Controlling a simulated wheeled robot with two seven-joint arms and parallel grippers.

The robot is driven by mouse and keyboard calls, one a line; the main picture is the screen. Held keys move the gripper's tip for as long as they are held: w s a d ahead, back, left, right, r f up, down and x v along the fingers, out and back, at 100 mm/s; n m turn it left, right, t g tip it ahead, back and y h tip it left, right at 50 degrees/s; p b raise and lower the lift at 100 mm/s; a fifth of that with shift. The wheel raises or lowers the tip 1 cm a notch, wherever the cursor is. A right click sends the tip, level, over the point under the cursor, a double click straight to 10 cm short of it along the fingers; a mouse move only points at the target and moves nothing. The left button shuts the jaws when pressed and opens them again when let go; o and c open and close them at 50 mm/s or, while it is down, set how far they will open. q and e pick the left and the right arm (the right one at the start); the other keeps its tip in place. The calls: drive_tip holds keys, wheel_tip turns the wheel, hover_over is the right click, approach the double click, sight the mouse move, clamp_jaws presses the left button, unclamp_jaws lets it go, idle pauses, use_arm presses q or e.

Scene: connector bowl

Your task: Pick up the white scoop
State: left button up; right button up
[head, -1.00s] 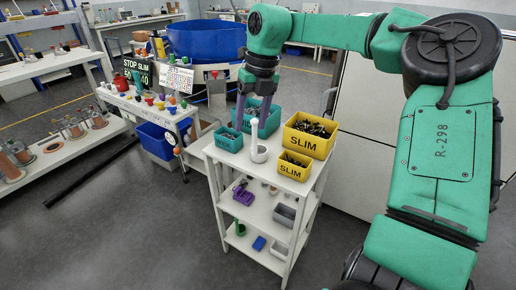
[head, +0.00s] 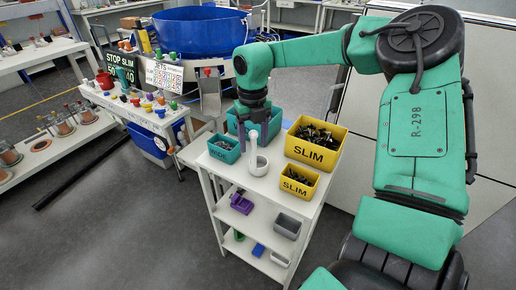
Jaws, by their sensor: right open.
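The white scoop (head: 253,152) stands on the top shelf of a white cart, its handle upright and its round cup (head: 261,167) at the lower right. My right gripper (head: 253,140) points down over the scoop from behind. Its dark fingers are apart, one on each side of the upper handle in the picture. I cannot tell whether they touch it. My left gripper is not in view.
Teal bins (head: 224,149) stand left of and behind the scoop. A large yellow SLIM bin (head: 312,158) and a smaller one (head: 298,188) stand to the right, full of dark parts. The cart's top (head: 232,172) is bare at front left. A blue drum (head: 200,45) stands behind.

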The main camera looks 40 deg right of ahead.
drive_tip(key=shift+f, duration=1.15)
drive_tip(key=shift+s, duration=0.1)
clamp_jaws()
idle(0.4)
